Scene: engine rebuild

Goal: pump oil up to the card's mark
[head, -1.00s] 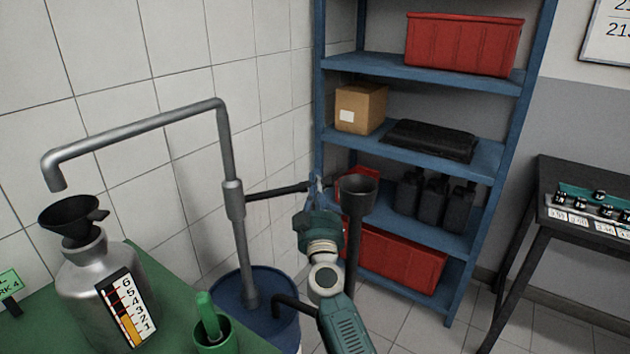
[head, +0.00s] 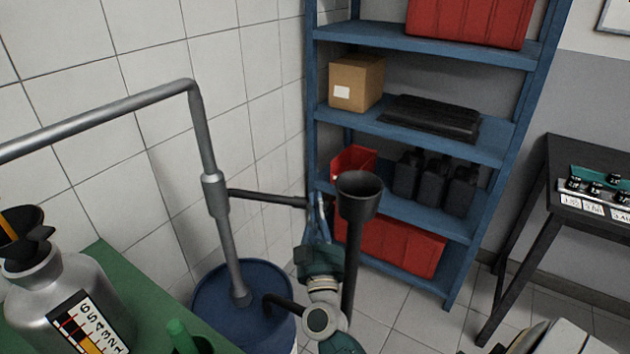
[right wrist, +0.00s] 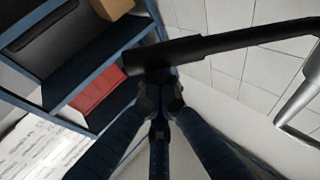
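My right gripper (head: 318,208) is shut on the outer end of the black pump handle (head: 265,197). The right wrist view also shows the fingers (right wrist: 160,95) closed at the handle's grip (right wrist: 185,55). The grey pump pipe (head: 212,160) rises from the blue drum (head: 215,320); its spout is out of frame at left. An orange oil stream (head: 8,228) falls into the dark funnel (head: 28,248) on the metal can (head: 75,282). The can's numbered gauge (head: 85,325) shows orange low down, partly cut off. The card is out of view. My left gripper is not in view.
A dark funnel on a post (head: 358,195) stands just right of my right gripper. Behind is a blue shelf (head: 415,130) with boxes and bottles. A green-handled thing (head: 180,335) stands on the green bench (head: 105,262). A black table (head: 590,150) is at right.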

